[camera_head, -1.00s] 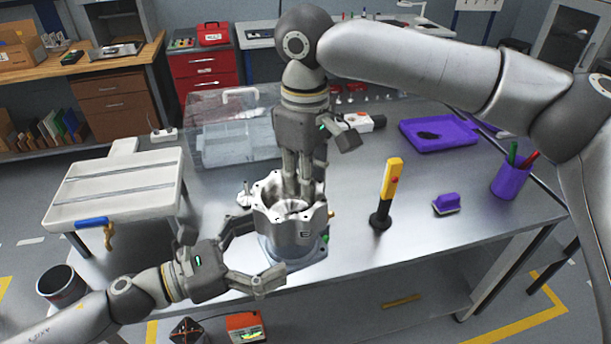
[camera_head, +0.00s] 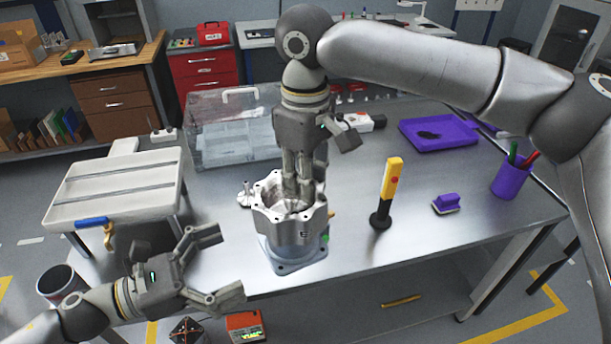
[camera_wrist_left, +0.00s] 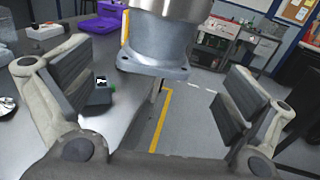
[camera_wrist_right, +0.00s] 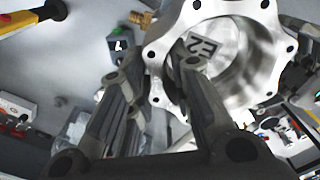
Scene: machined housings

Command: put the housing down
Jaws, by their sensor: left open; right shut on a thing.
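The housing (camera_head: 290,225) is a silvery metal ring with a lobed, holed top rim and a wide bore. It stands upright above a blue-grey flanged base (camera_head: 287,263) at the table's front edge; the base also shows in the left wrist view (camera_wrist_left: 158,66). My right gripper (camera_head: 300,192) comes down from above and is shut on the housing's wall, with a finger over the bore (camera_wrist_right: 235,65). Marking "E2" shows inside that view. My left gripper (camera_head: 228,268) is open and empty, to the left of the base and apart from it.
A white slotted tray (camera_head: 115,190) stands at the left and a clear bin (camera_head: 228,130) behind. A yellow-handled tool (camera_head: 388,190), a purple block (camera_head: 446,203), a purple pen cup (camera_head: 511,180) and a purple tray (camera_head: 440,133) are at the right. The table's right front is bare.

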